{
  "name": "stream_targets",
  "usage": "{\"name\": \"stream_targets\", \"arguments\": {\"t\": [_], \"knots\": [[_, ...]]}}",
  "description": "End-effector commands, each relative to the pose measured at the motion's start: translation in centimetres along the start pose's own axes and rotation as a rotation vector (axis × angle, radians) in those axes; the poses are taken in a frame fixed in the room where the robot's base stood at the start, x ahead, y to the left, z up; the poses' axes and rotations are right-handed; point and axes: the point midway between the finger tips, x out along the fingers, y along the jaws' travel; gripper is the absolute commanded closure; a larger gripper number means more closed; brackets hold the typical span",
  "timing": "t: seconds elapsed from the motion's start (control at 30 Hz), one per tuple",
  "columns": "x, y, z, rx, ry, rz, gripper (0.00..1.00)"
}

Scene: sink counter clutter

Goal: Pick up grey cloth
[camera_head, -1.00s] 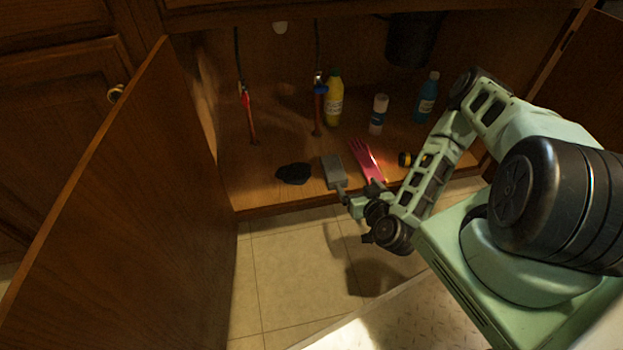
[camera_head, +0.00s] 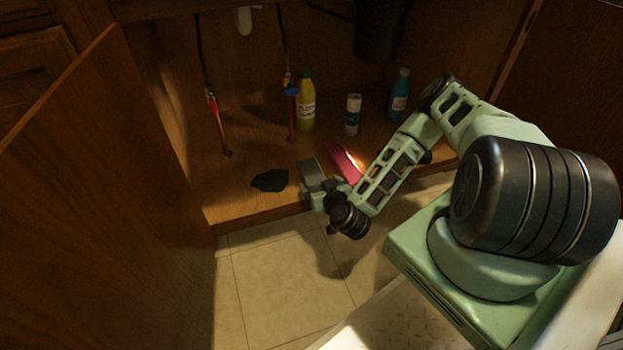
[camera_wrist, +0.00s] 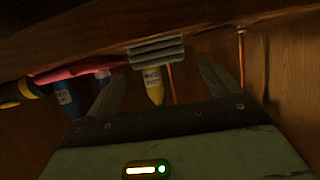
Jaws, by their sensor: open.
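The grey cloth (camera_head: 311,172) looks like a flat folded block on the cabinet floor near its front edge. In the wrist view, which appears upside down, the layered grey cloth (camera_wrist: 157,50) is ahead of my gripper (camera_wrist: 160,84), between the lines of its two spread fingers. My gripper (camera_head: 313,190) is open and empty. In the head view it is at the cloth's near side and overlaps its lower end in the picture. I cannot tell whether they touch.
A black crumpled item (camera_head: 270,180) lies left of the cloth, and a pink glove (camera_head: 343,160) lies close on its right. A yellow bottle (camera_head: 306,105), a white-capped bottle (camera_head: 352,115), a blue bottle (camera_head: 398,95) and red-handled pipes (camera_head: 217,120) stand behind. The open cabinet door (camera_head: 90,200) is at left.

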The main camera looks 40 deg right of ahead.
Motion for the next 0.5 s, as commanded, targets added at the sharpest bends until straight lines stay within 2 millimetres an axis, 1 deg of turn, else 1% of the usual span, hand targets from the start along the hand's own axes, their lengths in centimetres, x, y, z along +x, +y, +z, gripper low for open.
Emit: {"name": "stream_targets", "arguments": {"t": [0.07,0.3,0.4,0.5], "knots": [[0.7,0.0,0.1,0.0,0.002,0.001,0.13],[4.4,0.1,0.3,0.001,0.003,0.002,0.13],[5.4,0.1,0.2,0.001,0.001,0.002,0.13],[5.8,0.0,0.1,0.001,0.0,0.001,0.13]]}}
